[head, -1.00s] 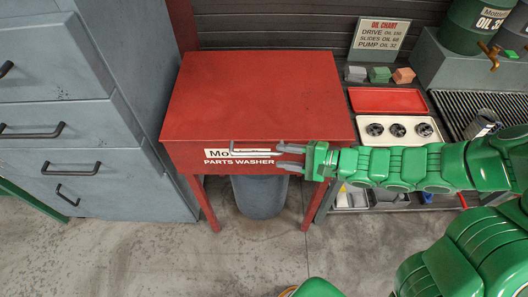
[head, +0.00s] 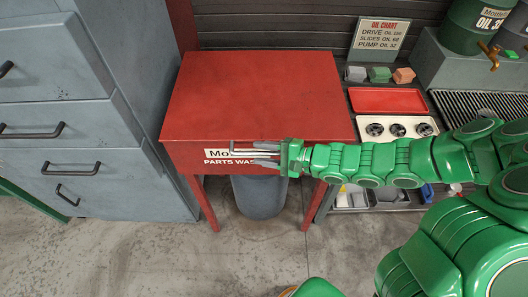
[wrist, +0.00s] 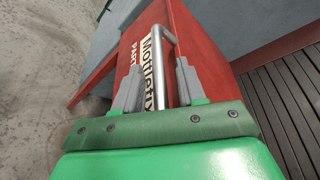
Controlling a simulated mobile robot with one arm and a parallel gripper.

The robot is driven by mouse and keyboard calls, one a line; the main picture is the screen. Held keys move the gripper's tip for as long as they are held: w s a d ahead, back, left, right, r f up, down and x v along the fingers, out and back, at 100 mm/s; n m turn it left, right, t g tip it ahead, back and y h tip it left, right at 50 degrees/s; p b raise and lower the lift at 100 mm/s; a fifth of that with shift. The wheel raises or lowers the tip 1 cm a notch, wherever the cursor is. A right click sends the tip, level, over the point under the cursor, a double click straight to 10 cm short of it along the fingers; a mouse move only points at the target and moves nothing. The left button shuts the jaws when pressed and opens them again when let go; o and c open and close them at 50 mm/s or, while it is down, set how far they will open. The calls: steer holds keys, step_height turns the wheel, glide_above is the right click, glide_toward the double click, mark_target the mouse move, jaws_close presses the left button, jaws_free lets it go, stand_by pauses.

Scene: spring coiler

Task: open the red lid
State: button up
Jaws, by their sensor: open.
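The red lid (head: 255,95) lies flat and shut on top of the red parts washer, whose front carries a white "PARTS WASHER" label. A grey bar handle (head: 250,149) runs along the front, over the label; it also shows in the wrist view (wrist: 159,60). My gripper (head: 265,154) is at the front of the washer by the right part of the handle. In the wrist view my gripper (wrist: 157,85) is open, with one grey finger on each side of the bar. I cannot tell whether the fingers touch it.
A grey drawer cabinet (head: 80,120) stands close on the left. On the right a bench holds a red tray (head: 388,100), a white tray of round parts, and oil drums. A grey bin (head: 260,195) is under the washer. Bare floor (head: 150,255) lies in front.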

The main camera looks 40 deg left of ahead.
steer(key=shift+c, duration=0.4)
jaws_close()
steer(key=shift+r, duration=0.9)
steer(key=w+a+r+m+h, duration=0.1)
steer(key=w+a+r, duration=0.2)
steer(key=r, duration=0.7)
steer(key=w+a+r+m, duration=0.1)
steer(key=w+a+r, duration=0.2)
steer(key=r, duration=0.7)
steer(key=w+a+r+m+h, duration=0.1)
steer(key=w+a+r, duration=0.2)
steer(key=r, duration=0.7)
steer(key=w+a+r, duration=0.9)
steer(key=r, duration=0.1)
steer(key=shift+w+a+r+g, duration=0.15)
steer(key=shift+w+a+g, duration=0.15)
steer(key=shift+w+g, duration=0.1)
